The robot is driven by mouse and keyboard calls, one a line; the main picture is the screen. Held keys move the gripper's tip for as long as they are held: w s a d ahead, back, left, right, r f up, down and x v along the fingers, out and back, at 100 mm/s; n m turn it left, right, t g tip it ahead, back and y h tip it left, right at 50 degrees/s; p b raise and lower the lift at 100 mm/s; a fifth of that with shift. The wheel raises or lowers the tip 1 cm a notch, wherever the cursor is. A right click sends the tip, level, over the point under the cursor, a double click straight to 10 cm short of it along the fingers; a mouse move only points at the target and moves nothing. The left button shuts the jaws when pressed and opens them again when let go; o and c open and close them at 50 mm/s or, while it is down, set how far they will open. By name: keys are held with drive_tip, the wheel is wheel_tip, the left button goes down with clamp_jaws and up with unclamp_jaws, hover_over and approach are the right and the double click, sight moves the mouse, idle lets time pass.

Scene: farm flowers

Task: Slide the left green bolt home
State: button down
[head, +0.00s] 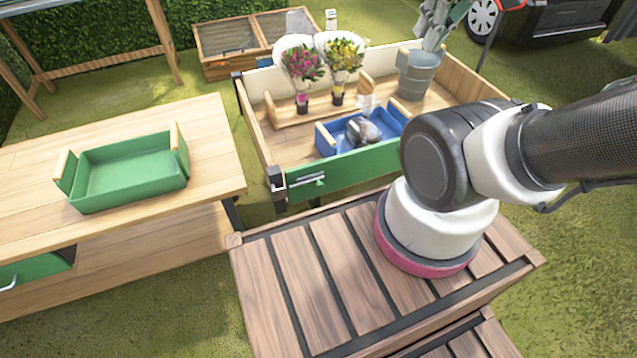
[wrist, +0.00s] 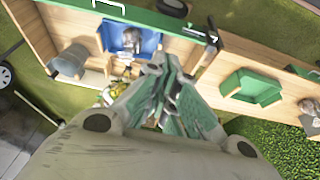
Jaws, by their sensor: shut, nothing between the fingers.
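The left green bolt (head: 307,181) is a silver rod with a green knob on the left of the flower cart's green front panel (head: 345,172). It lies level, and its far end is too small to judge. In the wrist view the panel (wrist: 150,14) runs along the top, with the metal bolt fittings (wrist: 194,31) near its right end. My gripper (wrist: 167,68) is shut and empty, apart from the bolt. In the head view what look like its grey-green fingers (head: 436,28) hang above the cart's back right.
The cart holds two bouquets (head: 302,68), a blue tray (head: 328,140) with grey items, and a metal bucket (head: 417,76). A green tray (head: 130,172) sits on a wooden table (head: 215,140) at left. Grass lies between table and cart.

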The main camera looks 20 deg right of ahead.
drive_tip(key=w+d+f+m+g+y, duration=0.1)
drive_tip(key=f+m+g+y, duration=0.3)
drive_tip(key=f, duration=0.6)
drive_tip(key=w+f+m+y, duration=0.2)
drive_tip(key=f+m, duration=0.3)
drive_tip(key=f, duration=0.6)
drive_tip(key=w+d+f+m+g+y, duration=0.1)
drive_tip(key=f+m+g+y, duration=0.3)
drive_tip(key=f, duration=0.6)
drive_tip(key=w+a+f+m+t+h, duration=0.1)
drive_tip(key=w+f+m+t, duration=0.4)
drive_tip(key=w+f+m, duration=0.2)
drive_tip(key=shift+w+a+f+t, duration=0.15)
drive_tip(key=shift+w+f+t, duration=0.2)
drive_tip(key=shift+f, duration=0.35)
drive_tip(key=x, duration=1.4)
